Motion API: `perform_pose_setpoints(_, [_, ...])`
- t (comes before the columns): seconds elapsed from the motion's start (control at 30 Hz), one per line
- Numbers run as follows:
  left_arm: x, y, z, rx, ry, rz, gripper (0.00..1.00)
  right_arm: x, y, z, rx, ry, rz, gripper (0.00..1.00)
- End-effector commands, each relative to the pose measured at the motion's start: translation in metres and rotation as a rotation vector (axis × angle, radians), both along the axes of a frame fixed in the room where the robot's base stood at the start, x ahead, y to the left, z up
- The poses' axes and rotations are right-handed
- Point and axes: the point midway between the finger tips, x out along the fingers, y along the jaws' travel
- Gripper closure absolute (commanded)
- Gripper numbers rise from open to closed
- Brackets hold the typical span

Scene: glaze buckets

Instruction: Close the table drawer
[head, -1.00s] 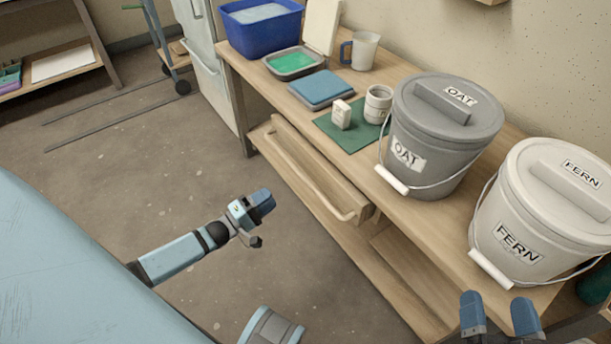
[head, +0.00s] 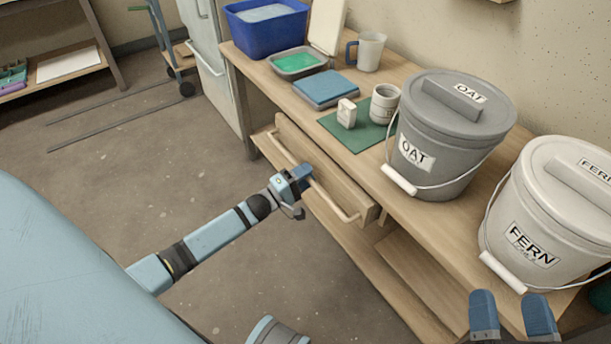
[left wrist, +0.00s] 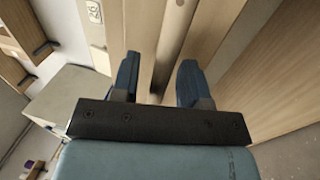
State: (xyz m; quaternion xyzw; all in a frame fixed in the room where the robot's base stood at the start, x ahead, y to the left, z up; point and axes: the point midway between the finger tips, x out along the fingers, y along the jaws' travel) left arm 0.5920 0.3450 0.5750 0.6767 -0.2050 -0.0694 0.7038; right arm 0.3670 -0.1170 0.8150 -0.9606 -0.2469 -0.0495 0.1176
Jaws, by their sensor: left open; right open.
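The table drawer (head: 338,188) stands pulled out a little from the front of the wooden table (head: 405,224). A long rail handle (head: 334,203) runs along its front. My left gripper (head: 308,180) is at the middle of this handle. In the left wrist view the handle bar (left wrist: 170,50) lies between the two open fingers (left wrist: 158,82), which do not appear closed on it. Whether a finger touches the bar or drawer front cannot be told. My right gripper (head: 513,312) is open and empty at the lower right, near the table's front edge.
A grey OAT bucket (head: 436,150) and a pale FERN bucket (head: 540,220) stand near the table's front edge. A blue tub (head: 262,32), a tray (head: 298,62), a mug (head: 369,52) and a white cup (head: 384,104) stand farther back. The floor left of the drawer is clear.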

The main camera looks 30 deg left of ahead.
Motion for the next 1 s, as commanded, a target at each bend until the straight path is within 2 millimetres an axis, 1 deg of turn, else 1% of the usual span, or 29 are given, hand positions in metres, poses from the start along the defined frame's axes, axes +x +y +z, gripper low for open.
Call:
perform_pose_setpoints(0.03, [0.0,0.0,0.0,0.0,0.0,0.0,0.59,0.0,0.0,0.001,0.0,-0.001,0.0,0.21])
perform_pose_setpoints(0.07, [0.0,0.0,0.0,0.0,0.0,0.0,0.66,0.0,0.0,0.001,0.0,-0.001,0.0,0.21])
perform_pose_setpoints(0.1, [0.0,0.0,0.0,0.0,0.0,0.0,0.75,0.0,-0.001,0.001,-0.001,-0.003,-0.001,0.21])
perform_pose_setpoints(0.17, [0.0,0.0,0.0,0.0,0.0,0.0,0.89,0.0,-0.001,0.001,-0.001,-0.003,-0.001,0.21])
perform_pose_setpoints(0.2, [0.0,0.0,0.0,0.0,0.0,0.0,0.98,0.0,-0.001,0.001,-0.002,-0.003,-0.001,0.21])
perform_pose_setpoints(0.23, [0.0,0.0,0.0,0.0,0.0,0.0,1.0,0.0,-0.001,0.001,-0.002,-0.003,-0.001,0.21])
perform_pose_setpoints(0.37, [0.0,0.0,0.0,0.0,0.0,0.0,1.0,0.0,-0.001,0.001,-0.002,-0.004,-0.001,0.21])
perform_pose_setpoints(0.43, [0.003,-0.001,0.0,-0.001,-0.001,0.0,1.0,0.0,-0.001,0.001,-0.002,-0.004,-0.001,0.21])
perform_pose_setpoints(0.6, [0.028,-0.011,0.0,-0.002,-0.001,0.001,1.0,0.0,-0.001,0.0,-0.003,-0.004,-0.001,0.21])
perform_pose_setpoints(0.7, [0.039,-0.016,0.0,-0.001,-0.001,0.001,1.0,0.001,-0.001,0.0,-0.004,-0.001,0.0,0.21])
perform_pose_setpoints(0.8, [0.044,-0.018,0.0,0.001,0.001,0.001,1.0,0.001,-0.001,-0.001,-0.005,0.002,0.0,0.21])
perform_pose_setpoints(1.0, [0.044,-0.018,0.0,0.001,-0.001,0.002,1.0,0.001,-0.001,-0.002,-0.005,0.002,0.0,0.21])
